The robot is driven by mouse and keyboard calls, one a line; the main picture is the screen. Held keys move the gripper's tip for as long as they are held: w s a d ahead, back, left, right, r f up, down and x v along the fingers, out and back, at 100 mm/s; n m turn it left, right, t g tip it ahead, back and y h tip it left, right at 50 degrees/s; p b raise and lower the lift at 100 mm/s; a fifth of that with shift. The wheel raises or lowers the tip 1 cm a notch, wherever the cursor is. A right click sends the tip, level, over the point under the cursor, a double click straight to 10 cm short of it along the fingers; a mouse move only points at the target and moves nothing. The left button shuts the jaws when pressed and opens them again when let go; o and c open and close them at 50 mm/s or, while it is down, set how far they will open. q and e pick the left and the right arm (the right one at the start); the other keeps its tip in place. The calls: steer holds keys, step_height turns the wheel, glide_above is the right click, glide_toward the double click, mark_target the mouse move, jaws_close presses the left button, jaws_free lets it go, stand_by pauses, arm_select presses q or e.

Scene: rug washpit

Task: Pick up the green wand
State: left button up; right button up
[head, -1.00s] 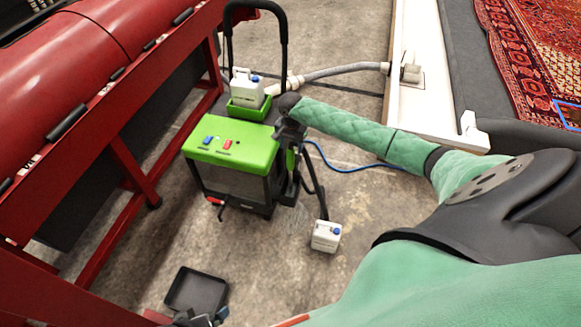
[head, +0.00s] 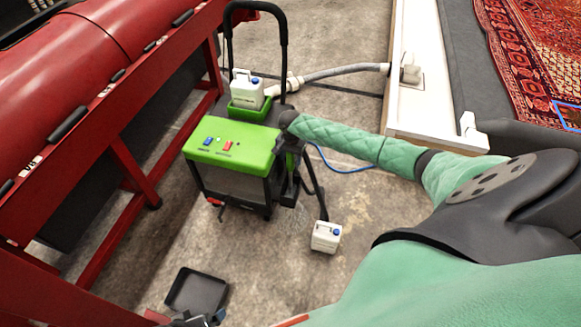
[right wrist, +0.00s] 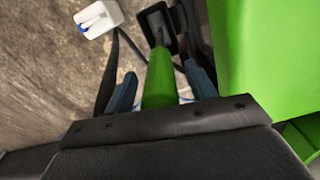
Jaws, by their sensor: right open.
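The green wand (right wrist: 158,88) shows in the right wrist view as an upright green shaft, its far end in or near a dark holder (right wrist: 158,28). My right gripper (right wrist: 161,74) is open, with one blue-grey finger on each side of the wand. I see no clear grip on it.
A white jug (head: 247,90) sits in a green tray on the machine. Another white jug (head: 326,237) stands on the floor near a dark hose. A black tray (head: 197,291) lies at lower left. A red frame (head: 130,165) stands left; a blue cable (head: 345,168) runs behind.

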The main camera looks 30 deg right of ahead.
steer(key=c, duration=1.1)
steer(key=shift+o, duration=0.2)
